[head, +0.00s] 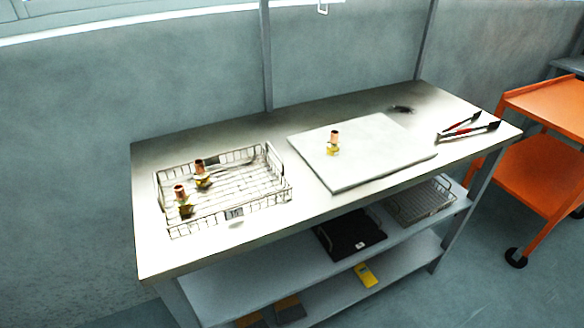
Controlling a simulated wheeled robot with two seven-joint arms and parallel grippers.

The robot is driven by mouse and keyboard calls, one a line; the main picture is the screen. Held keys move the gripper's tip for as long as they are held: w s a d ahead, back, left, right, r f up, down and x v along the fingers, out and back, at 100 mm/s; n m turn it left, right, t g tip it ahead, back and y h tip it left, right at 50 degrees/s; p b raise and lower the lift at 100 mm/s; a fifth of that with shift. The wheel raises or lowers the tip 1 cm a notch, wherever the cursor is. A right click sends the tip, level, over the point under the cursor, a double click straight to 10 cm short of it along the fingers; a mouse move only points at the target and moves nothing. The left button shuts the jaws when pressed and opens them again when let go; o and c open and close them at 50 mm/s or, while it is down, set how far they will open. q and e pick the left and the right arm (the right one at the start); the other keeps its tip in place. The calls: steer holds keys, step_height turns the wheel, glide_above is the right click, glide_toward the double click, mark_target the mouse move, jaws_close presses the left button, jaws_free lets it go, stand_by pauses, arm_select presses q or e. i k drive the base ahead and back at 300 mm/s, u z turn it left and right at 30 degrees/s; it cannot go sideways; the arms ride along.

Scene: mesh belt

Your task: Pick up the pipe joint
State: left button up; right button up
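A pipe joint (333,143) with a copper top and a yellow brass lower part stands upright on the white board (385,174) on the workbench. Two similar pipe joints are in the wire basket at the left of the bench: one nearer the front left (183,200), and one a little behind it (201,173). Neither of my grippers shows in the head view.
The wire basket (274,203) stands on the metal workbench (240,253). Red-handled tools (467,130) lie at the bench's right end. Lower shelves hold a black tray (345,240), another wire basket (420,203) and a yellow device (366,275). An orange cart (545,165) stands at right.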

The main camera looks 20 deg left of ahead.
mark_target(203, 179)
steer(key=z, duration=0.55)
steer(key=k, duration=1.15)
steer(key=u, duration=1.9)
steer(key=i, duration=0.5)
